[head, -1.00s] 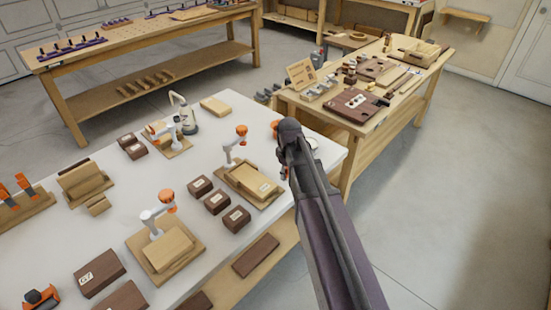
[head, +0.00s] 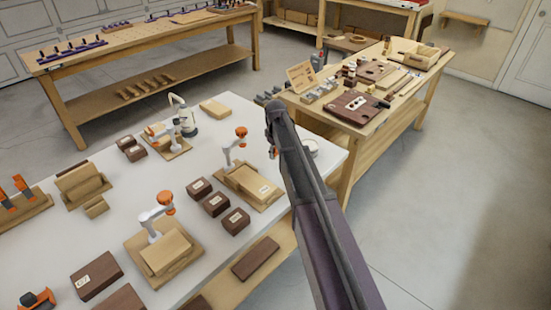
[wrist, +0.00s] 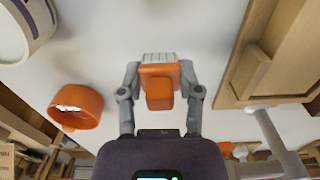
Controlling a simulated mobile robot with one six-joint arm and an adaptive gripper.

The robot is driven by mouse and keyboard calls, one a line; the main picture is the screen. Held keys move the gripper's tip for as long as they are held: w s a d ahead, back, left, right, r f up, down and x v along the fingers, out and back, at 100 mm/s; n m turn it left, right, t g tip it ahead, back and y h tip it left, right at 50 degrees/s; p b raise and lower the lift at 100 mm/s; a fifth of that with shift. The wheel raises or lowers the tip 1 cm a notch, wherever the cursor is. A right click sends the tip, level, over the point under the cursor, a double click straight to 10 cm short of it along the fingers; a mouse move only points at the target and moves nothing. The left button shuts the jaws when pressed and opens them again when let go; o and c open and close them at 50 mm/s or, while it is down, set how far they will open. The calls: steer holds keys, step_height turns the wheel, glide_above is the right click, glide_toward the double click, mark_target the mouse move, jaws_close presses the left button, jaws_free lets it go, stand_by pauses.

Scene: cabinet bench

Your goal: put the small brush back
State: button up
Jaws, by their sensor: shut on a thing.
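The small brush (wrist: 160,95) has an orange body and a block of pale bristles, in the middle of the wrist view. My gripper (wrist: 160,68) is shut on its orange body, one grey finger on each side. The bristle end points to the top of the wrist view, over the white tabletop. An orange round cup (wrist: 77,107) with something pale inside is left of the brush, apart from it. In the head view my arm hides the brush and most of the gripper.
A white round container (wrist: 25,30) is at the wrist view's upper left; the head view shows it (head: 309,147) right of my arm. A wooden tray (head: 247,187) with a board and a small orange-topped arm model (head: 236,146) stand to the left. Several brown blocks (head: 215,203) lie nearby.

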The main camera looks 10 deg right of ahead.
mark_target(275, 162)
steer(key=shift+w+f, duration=0.2)
steer(key=shift+w, duration=0.55)
steer(key=shift+s+f+b, duration=0.1)
steer(key=shift+f+b, duration=1.5)
steer(key=shift+b, duration=0.25)
steer(key=shift+f, duration=0.2)
steer(key=o, duration=0.9)
steer(key=shift+c, duration=0.2)
steer(key=shift+r, duration=0.2)
step_height(275, 162, up, 12)
steer(key=p, duration=1.2)
